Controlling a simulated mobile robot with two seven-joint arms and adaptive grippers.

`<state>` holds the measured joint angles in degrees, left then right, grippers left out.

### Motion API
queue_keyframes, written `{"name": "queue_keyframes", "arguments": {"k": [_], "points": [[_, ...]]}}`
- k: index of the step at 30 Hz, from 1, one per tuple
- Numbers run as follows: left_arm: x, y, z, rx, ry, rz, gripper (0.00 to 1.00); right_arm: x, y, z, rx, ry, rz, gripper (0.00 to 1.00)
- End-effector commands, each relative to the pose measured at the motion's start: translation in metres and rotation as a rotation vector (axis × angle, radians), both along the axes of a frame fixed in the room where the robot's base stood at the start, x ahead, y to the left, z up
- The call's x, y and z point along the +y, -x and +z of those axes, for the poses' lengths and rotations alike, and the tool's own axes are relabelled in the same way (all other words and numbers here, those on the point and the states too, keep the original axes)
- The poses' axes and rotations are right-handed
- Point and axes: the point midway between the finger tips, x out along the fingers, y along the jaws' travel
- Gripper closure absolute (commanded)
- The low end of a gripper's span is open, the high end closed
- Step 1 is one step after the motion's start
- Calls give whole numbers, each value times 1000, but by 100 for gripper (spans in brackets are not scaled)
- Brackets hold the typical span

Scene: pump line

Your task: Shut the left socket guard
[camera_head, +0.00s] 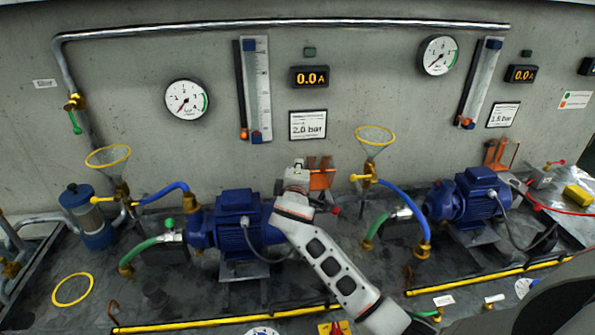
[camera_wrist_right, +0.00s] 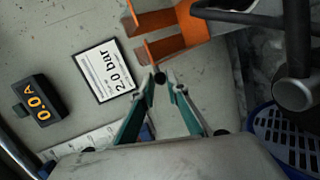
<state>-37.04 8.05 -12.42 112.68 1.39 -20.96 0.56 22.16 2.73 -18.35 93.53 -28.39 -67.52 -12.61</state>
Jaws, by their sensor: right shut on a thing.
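The left socket guard (camera_head: 321,180) is an orange piece behind the left pump, close to the wall. My right gripper (camera_head: 296,172) is just left of it in the head view and partly overlaps the area around it. The right wrist view shows orange plates of the guard (camera_wrist_right: 166,47) just beyond the fingertips. There my right gripper (camera_wrist_right: 169,82) has its fingers drawn together, with a small dark knob (camera_wrist_right: 160,77) at the tips. Whether this knob belongs to the guard cannot be told. The socket itself is hidden. My left gripper is not in view.
The left blue pump (camera_head: 237,220) stands left of my right arm, with a yellow-ringed funnel (camera_head: 375,136) to the right. A second orange guard (camera_head: 500,153) is behind the right pump (camera_head: 470,195). A yellow rail (camera_head: 220,321) runs along the front.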

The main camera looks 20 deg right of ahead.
Motion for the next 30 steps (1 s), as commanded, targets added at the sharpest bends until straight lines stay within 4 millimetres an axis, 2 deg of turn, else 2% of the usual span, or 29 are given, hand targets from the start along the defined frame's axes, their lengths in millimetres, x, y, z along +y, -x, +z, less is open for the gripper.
{"name": "queue_keyframes", "arguments": {"k": [4,5,6,17,22,30], "points": [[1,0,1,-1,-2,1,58,0,0,-1,3,0,0,100],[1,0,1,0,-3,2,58,0,0,-1,3,0,0,80],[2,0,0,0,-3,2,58,0,0,-1,3,0,0,78],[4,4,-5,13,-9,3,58,2,2,0,3,0,1,78],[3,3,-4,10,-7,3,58,11,21,4,2,-2,1,78],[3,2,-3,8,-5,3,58,35,70,15,4,-2,2,78]]}}
